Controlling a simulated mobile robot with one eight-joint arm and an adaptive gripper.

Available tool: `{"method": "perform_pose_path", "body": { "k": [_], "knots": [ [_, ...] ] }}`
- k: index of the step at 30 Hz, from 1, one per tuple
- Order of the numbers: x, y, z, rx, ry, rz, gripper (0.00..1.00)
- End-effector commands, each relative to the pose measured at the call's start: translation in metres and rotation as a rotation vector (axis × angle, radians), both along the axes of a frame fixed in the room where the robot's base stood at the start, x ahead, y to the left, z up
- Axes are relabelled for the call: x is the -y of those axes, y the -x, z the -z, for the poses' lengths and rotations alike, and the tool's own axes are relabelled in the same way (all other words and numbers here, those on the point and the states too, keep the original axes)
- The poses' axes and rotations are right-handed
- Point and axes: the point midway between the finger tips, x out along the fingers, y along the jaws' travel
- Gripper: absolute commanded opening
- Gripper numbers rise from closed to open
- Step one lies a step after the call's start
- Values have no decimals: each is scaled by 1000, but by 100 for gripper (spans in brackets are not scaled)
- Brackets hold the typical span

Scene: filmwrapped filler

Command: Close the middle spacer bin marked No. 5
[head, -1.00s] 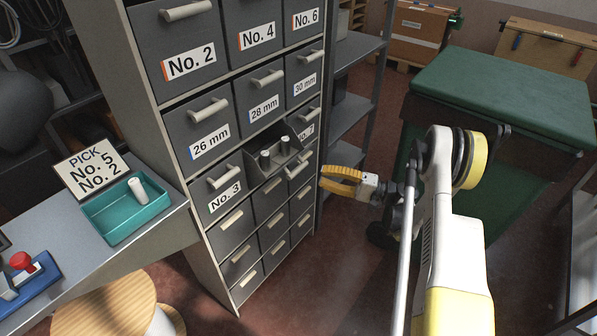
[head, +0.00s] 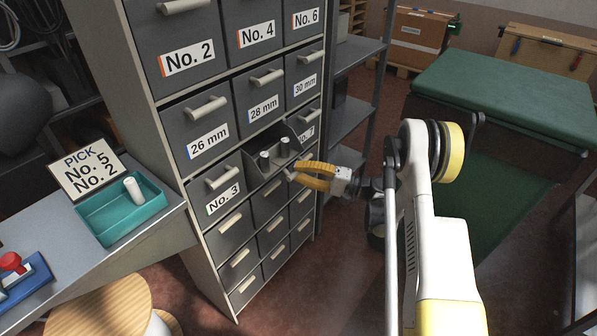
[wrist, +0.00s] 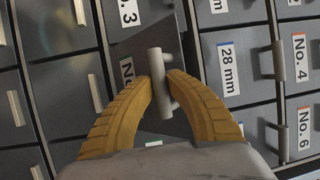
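The middle bin (head: 254,168) in the row between No. 3 and No. 7 is pulled out of the dark cabinet. My gripper (head: 293,172) has yellow fingers and is at the front of this bin. In the wrist view, the bin's pale bar handle (wrist: 158,84) lies between the fingertips of my gripper (wrist: 160,78), which are parted. I cannot tell whether they touch it. A label (wrist: 127,71) on the bin front is partly hidden.
The No. 3 bin (head: 213,187) and the 28 mm bin (head: 257,93) beside and above are shut. A bench with a teal tray (head: 106,215) and a pick sign (head: 85,168) stands at left. Open shelving (head: 350,104) and a green-topped table (head: 500,95) are at right.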

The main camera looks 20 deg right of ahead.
Motion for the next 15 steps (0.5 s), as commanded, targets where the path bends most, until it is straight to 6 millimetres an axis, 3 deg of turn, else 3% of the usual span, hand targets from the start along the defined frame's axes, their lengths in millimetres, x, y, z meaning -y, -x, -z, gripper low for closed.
{"method": "perform_pose_path", "body": {
  "k": [15],
  "knots": [
    [-3, -3, -8, -30, 23, -2, 0]
  ]
}}
